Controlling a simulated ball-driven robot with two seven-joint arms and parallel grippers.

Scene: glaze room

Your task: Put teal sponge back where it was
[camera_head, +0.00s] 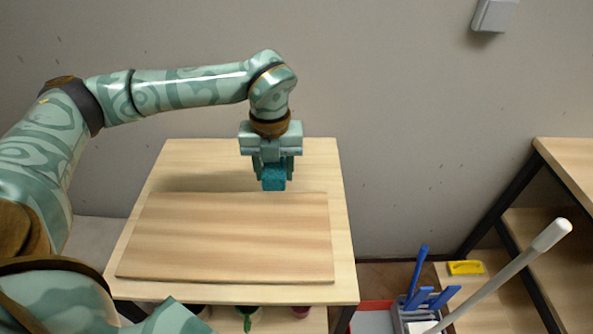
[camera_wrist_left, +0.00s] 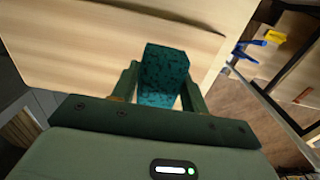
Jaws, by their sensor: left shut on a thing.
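The teal sponge (camera_head: 273,178) is a small speckled block between the fingers of my left gripper (camera_head: 274,170). In the left wrist view the sponge (camera_wrist_left: 164,75) sits between the two fingers of the gripper (camera_wrist_left: 160,90), which is shut on it. In the head view the sponge hangs over the wooden table (camera_head: 310,165), by the back edge of a wooden board (camera_head: 225,240). I cannot tell whether its underside touches anything. My right gripper does not show in either view.
The board covers much of the tabletop; bare wood shows behind it. A grey caddy (camera_head: 412,310) with blue-handled tools (camera_head: 418,270) stands at lower right, near a yellow item (camera_head: 465,267) and a white-handled pole (camera_head: 510,270). A shelf (camera_head: 560,220) stands at the right.

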